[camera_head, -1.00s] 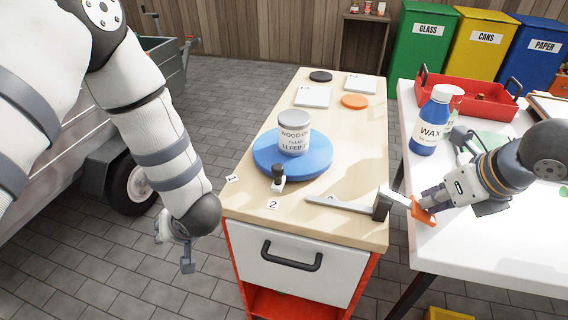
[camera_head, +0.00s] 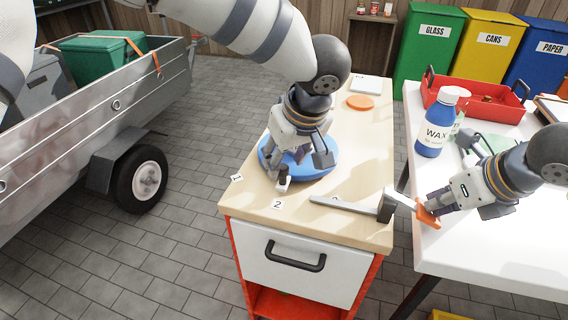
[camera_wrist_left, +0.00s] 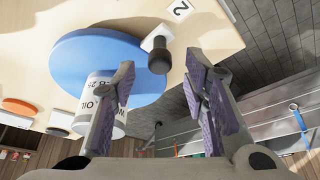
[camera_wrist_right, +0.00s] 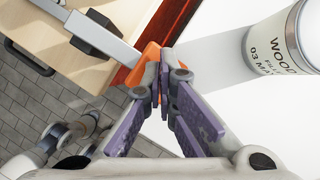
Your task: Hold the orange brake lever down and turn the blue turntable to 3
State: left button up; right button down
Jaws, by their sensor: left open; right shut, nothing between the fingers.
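The blue turntable (camera_head: 322,168) lies on the wooden bench top. A black knob on a white block (camera_head: 283,183) stands at its near edge, by the label 2 (camera_head: 278,204). My left gripper (camera_head: 298,160) is open above the turntable; in the left wrist view the knob (camera_wrist_left: 158,58) shows between its spread fingers, with no clear contact. The wood oil can (camera_wrist_left: 98,92) on the turntable is mostly hidden by my left gripper in the head view. The brake lever's grey bar (camera_head: 345,206) ends in an orange pad (camera_head: 428,216). My right gripper (camera_wrist_right: 160,72) is shut, its fingertips at the orange pad (camera_wrist_right: 143,66).
The label 1 (camera_head: 237,178) is left of the knob. An orange disc (camera_head: 360,102) lies farther back on the bench. The white table (camera_head: 490,250) at right holds a blue wax bottle (camera_head: 433,125) and a red tray (camera_head: 480,98).

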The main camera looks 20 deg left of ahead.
pick_arm(q)
jog(key=shift+x, duration=1.25)
grip_shut()
jog(key=shift+d, duration=0.25)
jog(key=shift+w+d+n+g+y, duration=0.2)
jog(key=shift+w+d+n+g, duration=0.1)
jog(key=shift+d+n, duration=0.65)
jog(key=shift+w+d+n+g+y, duration=0.2)
jog(key=shift+d+n+g, duration=0.1)
jog(key=shift+d+n, duration=0.65)
jog(key=shift+w+d+r+n+g+y, duration=0.1)
jog(key=shift+w+d+n+g, duration=0.15)
jog(key=shift+d+n, duration=0.35)
jog(key=shift+w+d+f+n+g+y, duration=0.1)
jog(key=shift+w+d+n+g, duration=0.05)
jog(key=shift+w+d+n, duration=0.4)
jog(key=shift+w+d+r+n+g+y, duration=0.1)
jog(key=shift+w+d+n+g, duration=0.1)
jog(key=shift+d+n, duration=0.35)
grip_release()
jog(key=shift+s, duration=0.1)
